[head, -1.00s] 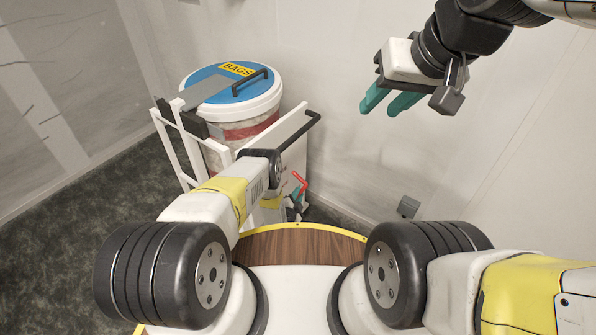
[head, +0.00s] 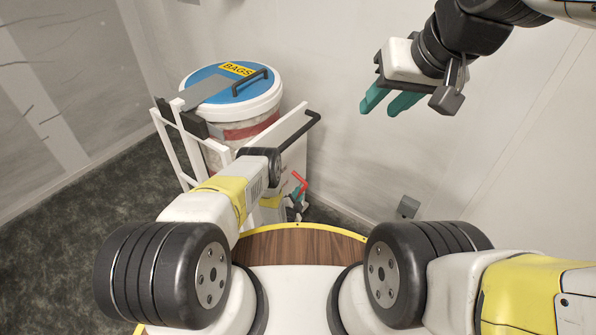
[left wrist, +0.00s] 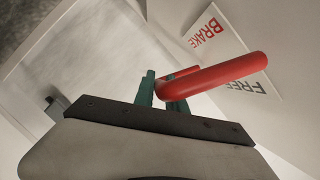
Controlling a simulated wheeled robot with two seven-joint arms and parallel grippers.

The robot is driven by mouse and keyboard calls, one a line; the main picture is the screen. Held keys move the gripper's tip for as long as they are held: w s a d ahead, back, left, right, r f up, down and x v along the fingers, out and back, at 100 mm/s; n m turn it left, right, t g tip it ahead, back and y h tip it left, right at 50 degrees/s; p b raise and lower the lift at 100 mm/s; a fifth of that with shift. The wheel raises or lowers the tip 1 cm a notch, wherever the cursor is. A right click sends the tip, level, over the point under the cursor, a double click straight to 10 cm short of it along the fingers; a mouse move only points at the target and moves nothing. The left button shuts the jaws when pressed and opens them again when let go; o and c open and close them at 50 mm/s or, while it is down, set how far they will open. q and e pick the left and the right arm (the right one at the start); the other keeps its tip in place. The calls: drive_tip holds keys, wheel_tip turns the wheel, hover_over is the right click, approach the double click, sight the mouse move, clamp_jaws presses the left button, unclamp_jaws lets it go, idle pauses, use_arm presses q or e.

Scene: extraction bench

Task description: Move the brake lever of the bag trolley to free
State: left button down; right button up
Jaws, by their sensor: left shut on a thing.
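The bag trolley (head: 168,152) has a white frame and stands ahead, left of centre. Its red brake lever (head: 302,183) is low on the right side in the head view, and its red handle (left wrist: 222,75) is large in the left wrist view. A white plate (left wrist: 229,52) behind the handle reads BRAKE and FREE; the handle's free end lies between the two words. My left gripper (head: 294,204) is shut on the lever, its teal fingers (left wrist: 163,88) at the handle's inner part. My right gripper (head: 382,104) is open and empty, raised by the wall.
A white bucket (head: 240,135) with a blue lid marked BAGS (head: 237,69) stands on the trolley. A dark push handle (head: 302,130) juts out above my left forearm. Walls close in behind and right. Dark carpet (head: 75,215) is clear at left.

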use_arm(q)
drive_tip(key=r+n, duration=0.1)
drive_tip(key=r+n+g, duration=0.1)
drive_tip(key=r, duration=0.1)
drive_tip(key=shift+s+d+n+h, duration=0.2)
drive_tip(key=shift+d+n+h, duration=0.1)
drive_tip(key=shift+n+h, duration=0.1)
drive_tip(key=shift+r+n+g+h, duration=0.3)
drive_tip(key=shift+r+n+g, duration=0.3)
drive_tip(key=shift+r, duration=0.05)
drive_tip(key=shift+w+a+r+n+g+h, duration=0.1)
drive_tip(key=shift+r+n+g+h, duration=0.15)
drive_tip(key=shift+r+n, duration=0.25)
drive_tip(key=shift+w+a+r+n+g+h, duration=0.1)
drive_tip(key=shift+r+n+g+h, duration=0.15)
drive_tip(key=shift+r+n, duration=0.2)
drive_tip(key=shift+r, duration=0.4)
drive_tip(key=shift+w+a+r, duration=0.15)
drive_tip(key=shift+r, duration=0.05)
drive_tip(key=c, duration=1.4)
unclamp_jaws()
drive_tip(key=shift+f, duration=0.1)
drive_tip(key=shift+o, duration=0.2)
drive_tip(key=v, duration=0.8)
